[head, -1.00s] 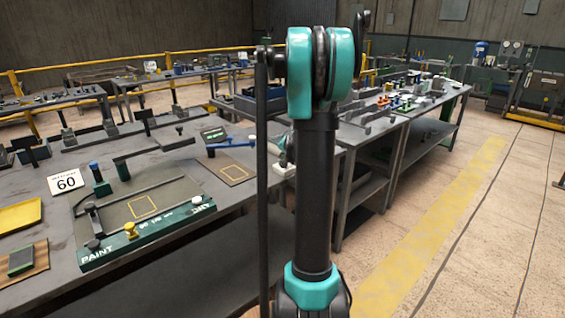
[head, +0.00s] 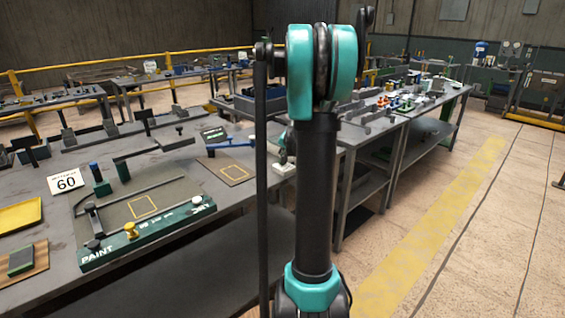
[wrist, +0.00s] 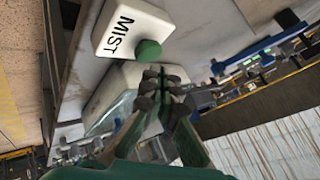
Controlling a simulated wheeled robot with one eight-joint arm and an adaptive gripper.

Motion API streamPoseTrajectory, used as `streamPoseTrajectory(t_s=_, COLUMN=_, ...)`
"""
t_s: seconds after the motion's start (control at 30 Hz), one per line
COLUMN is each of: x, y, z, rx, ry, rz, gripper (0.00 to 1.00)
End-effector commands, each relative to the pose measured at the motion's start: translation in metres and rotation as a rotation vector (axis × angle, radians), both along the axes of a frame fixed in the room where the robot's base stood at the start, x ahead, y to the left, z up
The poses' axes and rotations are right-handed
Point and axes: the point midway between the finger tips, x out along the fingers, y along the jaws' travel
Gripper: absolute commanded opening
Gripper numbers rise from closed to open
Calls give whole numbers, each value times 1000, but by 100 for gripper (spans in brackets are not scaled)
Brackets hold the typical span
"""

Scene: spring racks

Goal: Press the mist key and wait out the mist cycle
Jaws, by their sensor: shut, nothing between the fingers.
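In the wrist view a white block lettered MIST (wrist: 125,30) carries a round green key (wrist: 148,51). My gripper (wrist: 161,76) is shut and empty, with its dark fingertips close to the green key. I cannot tell whether they touch it. A pale, partly see-through body (wrist: 112,90) lies beside the block, partly behind the fingers. In the head view a small white block (head: 284,168) sits at the bench's right edge, with part of my gripper just above it. My arm hides much of that spot.
A dark bench (head: 235,205) holds a green PAINT fixture (head: 150,236), a card reading 60 (head: 66,181), a yellow tray (head: 18,217) and a small unit with a lit green screen (head: 214,134). More crowded benches stand behind.

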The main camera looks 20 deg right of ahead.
Motion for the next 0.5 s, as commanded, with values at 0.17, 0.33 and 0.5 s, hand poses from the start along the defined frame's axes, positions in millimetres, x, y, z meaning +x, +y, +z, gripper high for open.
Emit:
streamPoseTrajectory(t_s=0.17, x=0, y=0, z=6, rx=0, ry=0, rz=0, gripper=0)
streamPoseTrajectory(t_s=0.33, x=0, y=0, z=21, rx=0, ry=0, rz=0, gripper=0)
streamPoseTrajectory(t_s=0.5, x=0, y=0, z=36, rx=0, ry=0, rz=0, gripper=0)
